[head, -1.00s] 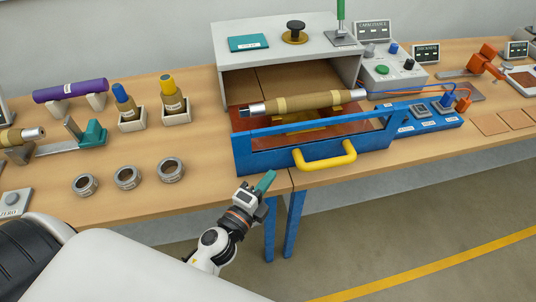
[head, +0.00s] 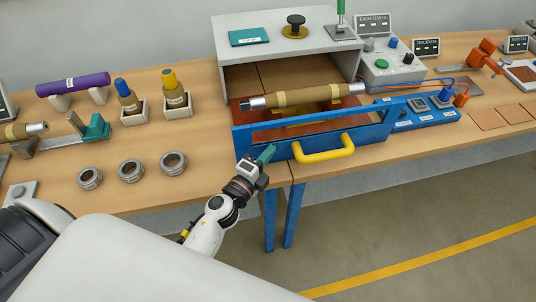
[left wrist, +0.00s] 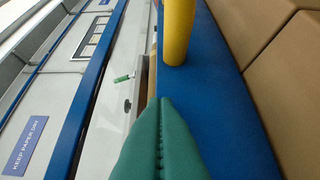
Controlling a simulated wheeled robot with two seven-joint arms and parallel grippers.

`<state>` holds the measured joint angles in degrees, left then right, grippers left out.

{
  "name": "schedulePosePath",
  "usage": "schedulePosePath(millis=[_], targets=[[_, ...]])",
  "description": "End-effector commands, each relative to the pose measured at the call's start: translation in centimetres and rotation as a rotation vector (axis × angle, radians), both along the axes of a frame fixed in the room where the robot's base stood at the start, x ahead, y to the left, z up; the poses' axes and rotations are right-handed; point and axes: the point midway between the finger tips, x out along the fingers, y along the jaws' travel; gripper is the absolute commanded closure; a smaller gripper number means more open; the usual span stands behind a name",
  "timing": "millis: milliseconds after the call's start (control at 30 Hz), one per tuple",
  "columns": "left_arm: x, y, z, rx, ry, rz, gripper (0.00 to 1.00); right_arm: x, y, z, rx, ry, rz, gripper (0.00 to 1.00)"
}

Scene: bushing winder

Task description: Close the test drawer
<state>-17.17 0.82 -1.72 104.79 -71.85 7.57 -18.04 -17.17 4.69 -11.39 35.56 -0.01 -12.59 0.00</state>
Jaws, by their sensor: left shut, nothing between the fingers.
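The test drawer is pulled out of the grey cabinet (head: 290,45). It has a blue front (head: 268,150) and a yellow handle (head: 325,148). A brown wound bushing (head: 305,96) with metal ends lies in the drawer on a yellow support. My left gripper (head: 264,156), with green fingers, is shut and empty at the left part of the drawer front, left of the handle. In the left wrist view its closed green fingers (left wrist: 162,135) are close to the blue drawer front (left wrist: 225,90), with the yellow handle (left wrist: 178,30) beyond. I cannot tell whether they touch. My right gripper is out of view.
Several metal rings, such as one ring (head: 131,171), lie left of the drawer. Bushings in white stands, such as the yellow-topped one (head: 173,90), stand behind them. A blue terminal block (head: 425,113) with wires is on the right. Wooden table (head: 205,175) is bare beside the drawer.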

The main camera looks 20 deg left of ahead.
Motion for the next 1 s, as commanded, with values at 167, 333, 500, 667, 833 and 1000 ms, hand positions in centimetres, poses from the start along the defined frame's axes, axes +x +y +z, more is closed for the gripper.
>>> schedulePosePath(millis=[167,333,500,667,833,1000], targets=[[2.2,1.6,0.2,0.003,-0.004,0.002,1.00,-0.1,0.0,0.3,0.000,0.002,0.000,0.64],[5.5,4.1,0.3,0.005,-0.005,0.003,1.00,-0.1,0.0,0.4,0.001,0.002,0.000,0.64],[9.4,6.9,0.1,0.004,-0.004,0.004,1.00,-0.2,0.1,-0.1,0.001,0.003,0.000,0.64],[12.9,9.5,-0.1,0.004,-0.005,0.003,1.00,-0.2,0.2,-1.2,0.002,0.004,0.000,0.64],[16.2,11.9,-0.2,0.002,-0.003,0.004,1.00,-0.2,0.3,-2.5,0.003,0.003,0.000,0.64],[18.7,13.7,-0.2,0.003,-0.002,0.004,1.00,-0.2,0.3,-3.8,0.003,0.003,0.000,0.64]])
